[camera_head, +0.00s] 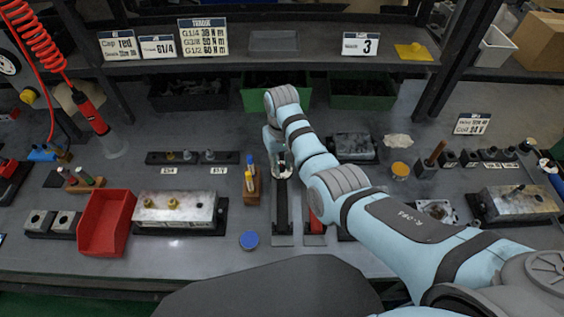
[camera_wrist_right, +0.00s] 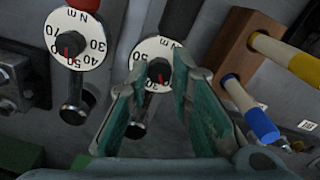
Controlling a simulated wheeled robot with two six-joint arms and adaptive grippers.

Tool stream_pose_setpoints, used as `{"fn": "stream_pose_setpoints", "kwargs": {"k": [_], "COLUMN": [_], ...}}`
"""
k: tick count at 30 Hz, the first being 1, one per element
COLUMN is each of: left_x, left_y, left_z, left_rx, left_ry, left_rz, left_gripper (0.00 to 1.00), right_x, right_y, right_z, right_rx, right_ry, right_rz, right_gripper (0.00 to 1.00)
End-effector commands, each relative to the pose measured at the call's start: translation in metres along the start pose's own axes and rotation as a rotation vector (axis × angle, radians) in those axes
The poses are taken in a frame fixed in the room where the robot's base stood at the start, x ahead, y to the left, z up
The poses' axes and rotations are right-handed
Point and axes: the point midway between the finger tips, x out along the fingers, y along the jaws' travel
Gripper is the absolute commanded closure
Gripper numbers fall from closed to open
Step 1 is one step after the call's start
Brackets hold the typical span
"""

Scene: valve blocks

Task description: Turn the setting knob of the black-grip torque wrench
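The black-grip torque wrench (camera_head: 282,215) lies on the bench with its black grip toward me. In the right wrist view its black grip (camera_wrist_right: 180,14) is at the top, and its white dial (camera_wrist_right: 150,48) has a dark setting knob with a red pointer (camera_wrist_right: 159,68) in the middle. My right gripper (camera_wrist_right: 161,76) is open, with teal fingers on either side of the knob and visible gaps. Whether the tips reach its depth I cannot tell. In the head view my right gripper (camera_head: 279,166) is over the wrench's dial end. My left gripper is not in view.
A red-grip torque wrench (camera_head: 316,228) with its own dial (camera_wrist_right: 75,40) lies beside it. A blue cap (camera_head: 249,240), a metal valve block (camera_head: 175,210) and a red bin (camera_head: 106,223) are further left.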

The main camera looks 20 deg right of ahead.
Motion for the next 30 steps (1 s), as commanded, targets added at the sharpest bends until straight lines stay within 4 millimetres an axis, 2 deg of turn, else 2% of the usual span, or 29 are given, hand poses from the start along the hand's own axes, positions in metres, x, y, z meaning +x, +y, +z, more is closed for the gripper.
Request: {"fn": "stream_pose_setpoints", "kwargs": {"k": [1,3,14,30], "left_x": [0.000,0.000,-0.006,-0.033], "left_y": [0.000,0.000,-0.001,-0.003], "left_z": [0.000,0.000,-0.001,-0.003], "left_rx": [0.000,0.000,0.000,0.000], "left_ry": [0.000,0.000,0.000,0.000], "left_rz": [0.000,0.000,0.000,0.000], "left_gripper": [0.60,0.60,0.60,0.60], "right_x": [0.000,0.000,-0.002,-0.002], "right_y": [0.000,0.000,0.000,0.000], "right_z": [0.000,0.000,0.000,0.000], "right_rx": [0.000,0.000,0.045,0.384], "right_ry": [0.000,0.000,-0.002,-0.002], "right_rz": [0.000,0.000,0.000,0.001], "right_gripper": [0.93,1.00,1.00,1.00]}}
